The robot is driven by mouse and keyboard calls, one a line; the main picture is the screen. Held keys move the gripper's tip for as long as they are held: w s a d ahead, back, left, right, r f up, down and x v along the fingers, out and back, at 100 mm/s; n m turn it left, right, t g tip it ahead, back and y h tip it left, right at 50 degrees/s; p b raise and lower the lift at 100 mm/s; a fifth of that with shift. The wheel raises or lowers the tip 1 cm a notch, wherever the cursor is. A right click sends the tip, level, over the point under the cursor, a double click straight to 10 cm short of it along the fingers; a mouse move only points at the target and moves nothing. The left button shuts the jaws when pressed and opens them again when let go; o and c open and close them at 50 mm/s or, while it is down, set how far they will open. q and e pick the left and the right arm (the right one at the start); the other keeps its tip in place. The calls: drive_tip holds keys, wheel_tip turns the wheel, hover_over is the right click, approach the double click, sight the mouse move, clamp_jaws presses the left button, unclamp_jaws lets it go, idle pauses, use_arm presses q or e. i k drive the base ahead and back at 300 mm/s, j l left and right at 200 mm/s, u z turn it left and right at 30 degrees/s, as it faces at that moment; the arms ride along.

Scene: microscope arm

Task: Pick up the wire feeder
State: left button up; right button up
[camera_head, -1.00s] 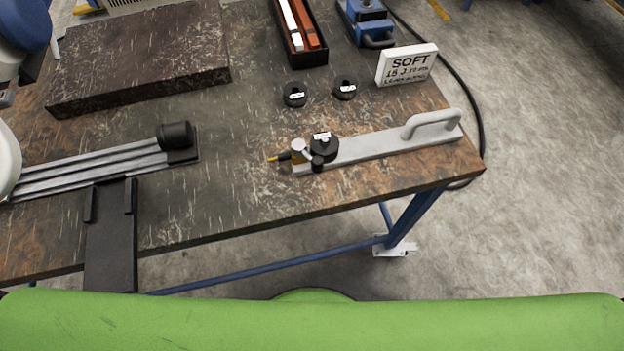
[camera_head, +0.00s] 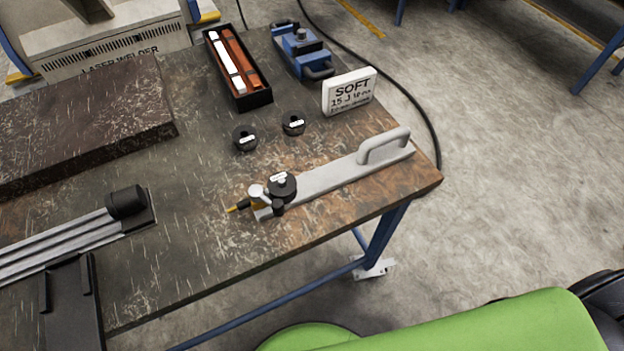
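The wire feeder (camera_head: 330,180) lies on the table near its right front corner. It is a long light-grey bar with a raised loop handle at its right end. A black spool with a white label and a small yellow-tipped nozzle sit at its left end. Nothing touches it from above. Neither of my grippers shows in the head view.
Two small black spools (camera_head: 245,138) (camera_head: 293,123) and a white SOFT sign (camera_head: 349,91) stand behind the feeder. A black box with coloured bars (camera_head: 238,70) and a blue device (camera_head: 302,50) are further back. A dark slab (camera_head: 80,130) and a grey rail (camera_head: 65,240) lie left.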

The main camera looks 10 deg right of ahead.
sight(377, 153)
drive_tip(key=l+u, duration=0.15)
drive_tip(key=l, duration=0.3)
drive_tip(key=k+l+u, duration=0.2)
drive_tip(key=l, duration=0.2)
drive_tip(key=l+u, duration=0.15)
drive_tip(key=l, duration=0.25)
